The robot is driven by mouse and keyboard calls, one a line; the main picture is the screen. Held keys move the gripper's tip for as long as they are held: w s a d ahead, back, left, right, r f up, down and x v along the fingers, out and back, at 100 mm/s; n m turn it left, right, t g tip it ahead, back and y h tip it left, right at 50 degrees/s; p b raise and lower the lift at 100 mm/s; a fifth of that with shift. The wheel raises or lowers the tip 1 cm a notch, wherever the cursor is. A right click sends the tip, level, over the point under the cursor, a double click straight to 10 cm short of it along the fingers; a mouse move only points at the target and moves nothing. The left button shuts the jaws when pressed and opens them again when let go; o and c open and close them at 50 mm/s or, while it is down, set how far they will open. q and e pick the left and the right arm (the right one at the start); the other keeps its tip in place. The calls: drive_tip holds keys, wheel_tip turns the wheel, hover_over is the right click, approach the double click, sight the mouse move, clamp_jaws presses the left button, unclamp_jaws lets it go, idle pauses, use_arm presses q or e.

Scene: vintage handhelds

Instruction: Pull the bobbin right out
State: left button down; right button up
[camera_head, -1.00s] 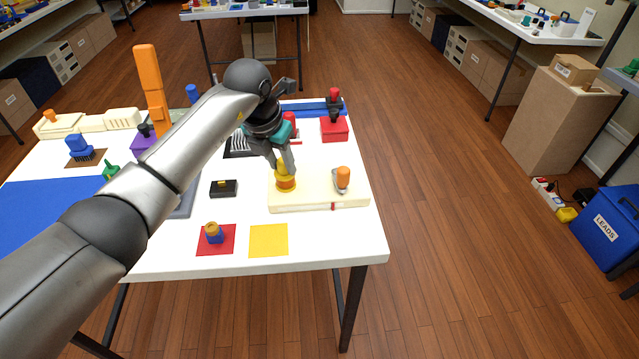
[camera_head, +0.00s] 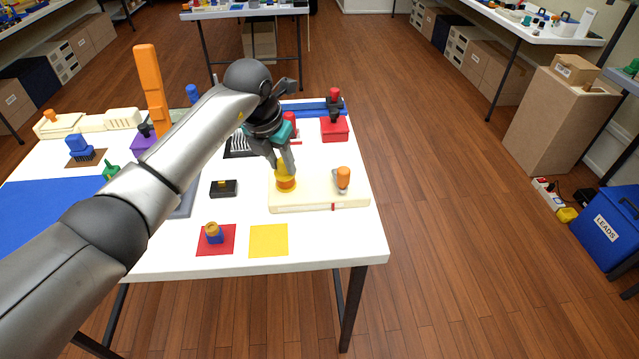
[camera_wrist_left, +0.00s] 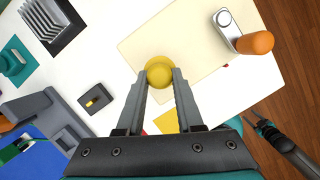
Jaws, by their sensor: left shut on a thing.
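The bobbin (camera_head: 286,184), yellow with an orange band, stands on the cream board (camera_head: 318,200) near its left end. In the left wrist view its round yellow top (camera_wrist_left: 158,72) shows between the two fingers. My left gripper (camera_head: 285,167) points down and is shut on the bobbin's upper part. The bobbin looks upright, with its yellow foot at the board; whether a small gap lies under it, I cannot tell. My right gripper (camera_wrist_left: 258,125) seems to show small at the right edge of the left wrist view, over the floor; its jaws are unclear.
An orange-topped metal lever (camera_head: 343,180) stands on the board, right of the bobbin. A red mat with a blue and tan knob (camera_head: 213,233), a yellow mat (camera_head: 268,241) and a black box (camera_head: 223,188) lie nearby. A red box (camera_head: 334,130) stands behind.

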sight(281, 162)
use_arm(q)
drive_tip(key=shift+r+p, duration=0.8)
drive_tip(key=shift+r, duration=0.15)
idle(0.8)
drive_tip(key=shift+r+p, duration=1.8)
drive_tip(key=shift+r, duration=0.55)
